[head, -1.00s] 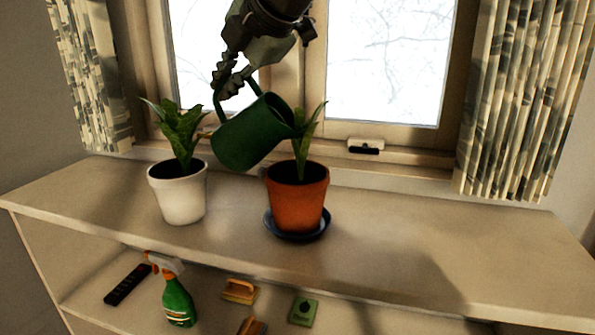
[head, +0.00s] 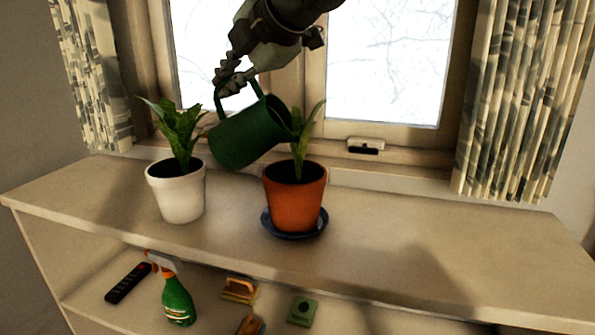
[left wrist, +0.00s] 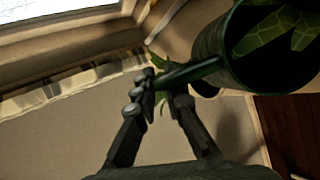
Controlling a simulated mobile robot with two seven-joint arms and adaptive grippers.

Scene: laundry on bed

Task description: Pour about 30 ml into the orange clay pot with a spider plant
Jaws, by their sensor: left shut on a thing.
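The orange clay pot (head: 295,200) stands upright on a dark blue saucer (head: 294,233) on the shelf top, with a green leafy plant (head: 302,145) in it. My left gripper (head: 235,84) is shut on the handle of a green watering can (head: 245,136). The can is held in the air, tilted, behind and left of the orange pot's plant. In the left wrist view, the fingers (left wrist: 165,103) close on the handle and the can's dark open top (left wrist: 275,50) shows at upper right. I see no water stream. My right gripper is out of view.
A white pot (head: 178,196) with a leafy plant stands left of the orange pot, close to the can. The shelf top (head: 430,245) is clear at the right. A window is behind.

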